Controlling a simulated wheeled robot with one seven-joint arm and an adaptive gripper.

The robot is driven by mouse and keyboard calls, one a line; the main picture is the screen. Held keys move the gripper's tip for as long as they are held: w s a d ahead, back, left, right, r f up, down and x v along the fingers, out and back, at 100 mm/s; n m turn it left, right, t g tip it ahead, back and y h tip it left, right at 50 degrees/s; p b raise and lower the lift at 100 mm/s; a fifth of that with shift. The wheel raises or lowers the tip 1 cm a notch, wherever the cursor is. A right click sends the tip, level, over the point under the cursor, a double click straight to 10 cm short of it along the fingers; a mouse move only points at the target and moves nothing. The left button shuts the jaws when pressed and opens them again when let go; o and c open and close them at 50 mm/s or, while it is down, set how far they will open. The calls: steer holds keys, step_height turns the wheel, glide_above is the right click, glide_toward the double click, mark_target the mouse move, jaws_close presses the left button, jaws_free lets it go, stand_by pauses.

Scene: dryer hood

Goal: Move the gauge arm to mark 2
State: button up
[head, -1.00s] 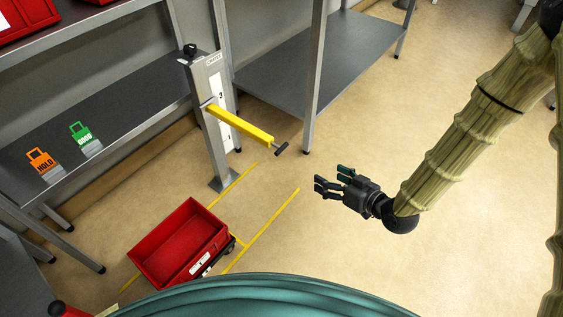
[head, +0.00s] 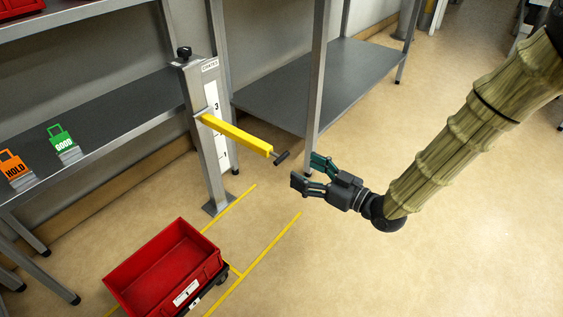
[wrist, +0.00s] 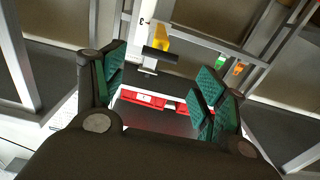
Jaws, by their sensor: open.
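The yellow gauge arm (head: 238,135) juts from a grey upright post (head: 205,140) with a white scale strip (head: 213,100). It slopes down towards the front right and ends in a dark crossbar handle (head: 281,157). A 3 shows on the scale above the arm; the lower marks are partly hidden. My gripper (head: 304,173) is open and empty, just right of the handle and apart from it. In the wrist view the handle (wrist: 159,55) and the yellow arm end (wrist: 161,40) show ahead, between the open fingers (wrist: 160,85).
A red bin (head: 165,268) on a wheeled base stands on the floor at the lower left, by yellow floor lines (head: 270,245). Grey shelving (head: 320,85) stands behind, with an orange HOLD tag (head: 14,166) and a green GOOD tag (head: 61,138) at left. Floor at right is clear.

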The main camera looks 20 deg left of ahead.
mark_target(282, 156)
steer(key=shift+b+x, duration=1.7)
steer(key=shift+x, duration=2.65)
steer(key=shift+f, duration=0.1)
steer(key=shift+c, duration=0.2)
